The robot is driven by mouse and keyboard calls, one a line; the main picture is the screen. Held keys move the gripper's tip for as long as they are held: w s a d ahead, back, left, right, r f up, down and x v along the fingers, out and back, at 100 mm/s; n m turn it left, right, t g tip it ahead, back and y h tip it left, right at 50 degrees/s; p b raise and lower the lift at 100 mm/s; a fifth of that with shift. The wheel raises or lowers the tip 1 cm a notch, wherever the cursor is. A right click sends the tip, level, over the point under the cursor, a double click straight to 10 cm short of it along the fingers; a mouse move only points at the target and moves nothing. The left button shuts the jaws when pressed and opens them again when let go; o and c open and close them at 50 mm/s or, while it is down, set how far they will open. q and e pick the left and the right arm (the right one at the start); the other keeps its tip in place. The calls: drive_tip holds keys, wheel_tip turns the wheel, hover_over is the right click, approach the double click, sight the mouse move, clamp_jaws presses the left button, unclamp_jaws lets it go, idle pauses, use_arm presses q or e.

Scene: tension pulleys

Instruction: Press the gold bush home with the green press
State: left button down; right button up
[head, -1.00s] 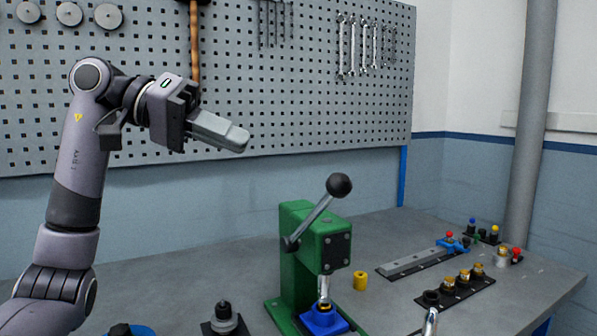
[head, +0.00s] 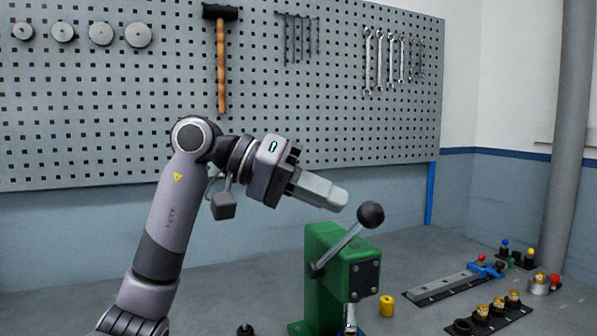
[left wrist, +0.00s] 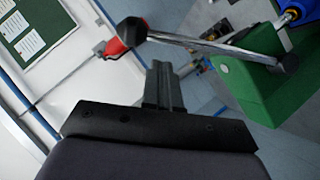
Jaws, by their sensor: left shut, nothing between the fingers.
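The green press (head: 333,265) stands on the bench, its lever (head: 342,248) raised and ending in a black ball knob (head: 370,214). My left gripper (head: 338,197) is shut and empty, just left of and slightly above the knob; contact is not visible. In the left wrist view, its shut fingers (left wrist: 162,85) point towards the lever (left wrist: 215,46), with the press (left wrist: 250,90) at right. Under the ram (head: 351,313), the blue holder (head: 357,332) is cut off by the picture's bottom edge. The gold bush there cannot be made out clearly. My right gripper is not in view.
A yellow cylinder (head: 386,305) stands right of the press. Several gold parts (head: 497,306) sit on a black strip farther right, near a grey rail (head: 440,286). A pegboard (head: 90,110) with hanging tools is behind. A small dark part (head: 245,330) is at the bottom left.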

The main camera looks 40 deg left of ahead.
use_arm(q)
drive_tip(key=shift+s+d+f, duration=0.25)
drive_tip(key=shift+d+f, duration=0.45)
drive_tip(key=shift+f, duration=0.05)
